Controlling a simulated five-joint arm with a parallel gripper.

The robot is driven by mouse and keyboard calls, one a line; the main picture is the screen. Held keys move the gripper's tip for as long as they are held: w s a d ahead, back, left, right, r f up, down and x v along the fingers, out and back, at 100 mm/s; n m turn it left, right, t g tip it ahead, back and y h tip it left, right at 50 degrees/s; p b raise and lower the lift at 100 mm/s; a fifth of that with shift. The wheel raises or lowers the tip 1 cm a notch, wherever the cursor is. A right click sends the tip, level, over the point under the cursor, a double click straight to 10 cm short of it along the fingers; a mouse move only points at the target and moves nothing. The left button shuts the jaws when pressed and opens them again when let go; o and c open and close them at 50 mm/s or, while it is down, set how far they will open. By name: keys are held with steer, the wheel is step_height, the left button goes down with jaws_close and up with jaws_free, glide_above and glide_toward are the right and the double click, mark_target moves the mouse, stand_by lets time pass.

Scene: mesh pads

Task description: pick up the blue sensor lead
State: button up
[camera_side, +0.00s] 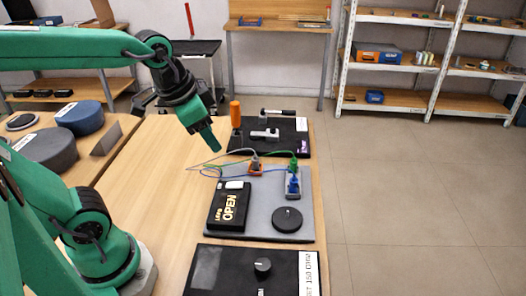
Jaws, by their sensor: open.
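A thin blue cable (240,176) runs left from near the plugs and loops over the pad's back edge. My gripper (214,143) is open and empty, in the air above the table, to the left of and above the blue plug. It points down and to the right. It touches none of the leads.
A black box marked OPEN (229,207) and a black round knob (287,218) sit on the grey pad (262,226). A black mat with tools (289,144) lies behind.

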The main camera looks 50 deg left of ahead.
steer(key=w+d+f+m+g, duration=0.2)
steer(key=w+f+m, duration=0.2)
steer(key=w+m, duration=0.55)
steer(key=m+g, duration=0.2)
steer(key=m, duration=0.3)
glide_above(294, 177)
step_height(294, 177, down, 10)
steer(key=shift+s+r, duration=0.1)
steer(key=shift+s, duration=0.05)
steer(key=shift+w+f+g, duration=0.2)
steer(key=shift+f+g, duration=0.1)
steer(key=shift+f, duration=0.1)
steer(key=shift+f, duration=0.1)
steer(key=shift+f, duration=1.2)
steer(key=shift+f, duration=0.1)
steer(key=shift+f, duration=2.45)
steer(key=shift+c, duration=0.2)
